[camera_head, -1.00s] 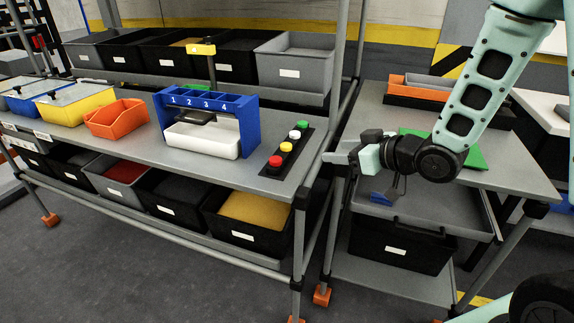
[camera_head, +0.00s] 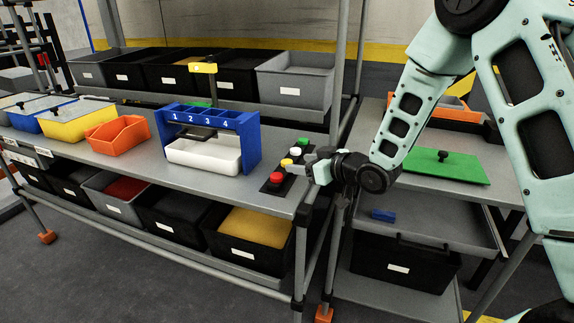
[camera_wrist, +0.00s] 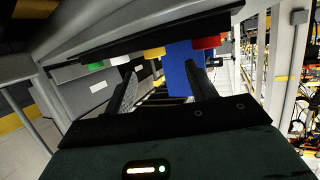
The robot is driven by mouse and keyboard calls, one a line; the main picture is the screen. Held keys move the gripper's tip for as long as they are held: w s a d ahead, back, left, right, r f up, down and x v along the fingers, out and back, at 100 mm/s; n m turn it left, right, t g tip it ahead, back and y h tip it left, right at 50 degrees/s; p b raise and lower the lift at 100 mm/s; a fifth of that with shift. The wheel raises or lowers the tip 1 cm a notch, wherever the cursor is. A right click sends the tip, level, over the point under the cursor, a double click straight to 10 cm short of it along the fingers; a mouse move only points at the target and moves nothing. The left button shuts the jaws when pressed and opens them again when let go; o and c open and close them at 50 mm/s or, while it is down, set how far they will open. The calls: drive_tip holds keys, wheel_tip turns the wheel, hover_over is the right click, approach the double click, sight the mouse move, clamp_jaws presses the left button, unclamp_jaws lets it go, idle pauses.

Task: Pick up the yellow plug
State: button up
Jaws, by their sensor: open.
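The yellow plug (camera_head: 287,162) stands on a black strip at the right end of the workbench, between the red plug (camera_head: 277,178) and the white plug (camera_head: 295,152). The green plug (camera_head: 303,142) is farthest back. My gripper (camera_head: 311,163) is right beside the yellow plug, its fingers level with the row. In the wrist view the yellow plug (camera_wrist: 154,52) shows between the two open fingers (camera_wrist: 160,72), just beyond their tips. I cannot tell whether the fingers touch it. The red plug (camera_wrist: 208,42) appears just above the right finger.
A blue numbered holder (camera_head: 252,145) with a white tray (camera_head: 203,156) stands left of the strip. An orange bin (camera_head: 118,134) is farther left. A bench post (camera_head: 346,70) rises behind my gripper. A side table (camera_head: 470,190) with a green plate (camera_head: 440,167) is at right.

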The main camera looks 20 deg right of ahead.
sight(288, 162)
drive_tip(key=x, duration=0.4)
drive_tip(key=shift+w+d+f, duration=0.15)
drive_tip(key=shift+w+f, duration=0.15)
drive_tip(key=shift+w, duration=0.15)
drive_tip(key=c, duration=1.1)
